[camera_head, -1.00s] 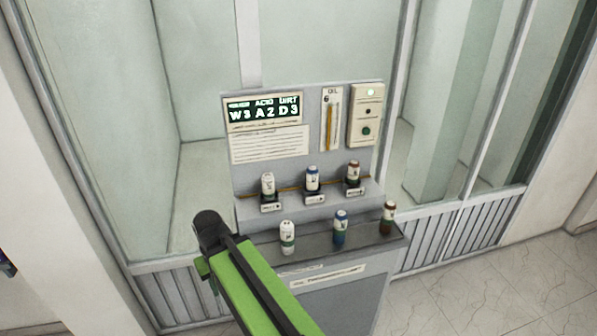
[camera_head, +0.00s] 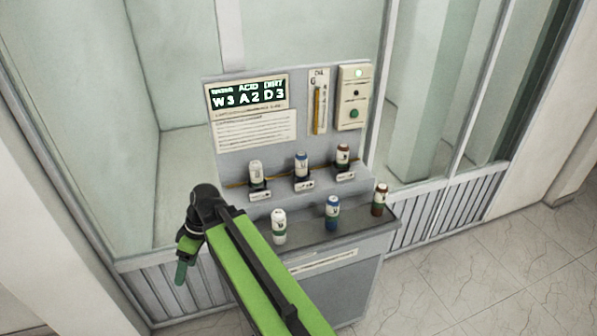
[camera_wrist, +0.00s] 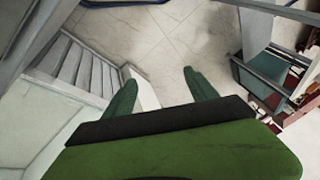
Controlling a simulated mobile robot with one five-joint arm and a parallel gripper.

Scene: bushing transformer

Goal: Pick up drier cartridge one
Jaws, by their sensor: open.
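My gripper (camera_head: 183,262) is left of the console, pointing down, apart from every cartridge. In the wrist view my gripper (camera_wrist: 158,84) is open and empty, above the floor.
The console's back panel (camera_head: 255,135) carries a lit display (camera_head: 248,95) reading W3 A2 D3, and a switch box (camera_head: 352,97). Glazed wall panels (camera_head: 180,65) stand behind it. Open tiled floor (camera_head: 480,275) lies to the right. The wrist view shows shelving (camera_wrist: 265,75) at right.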

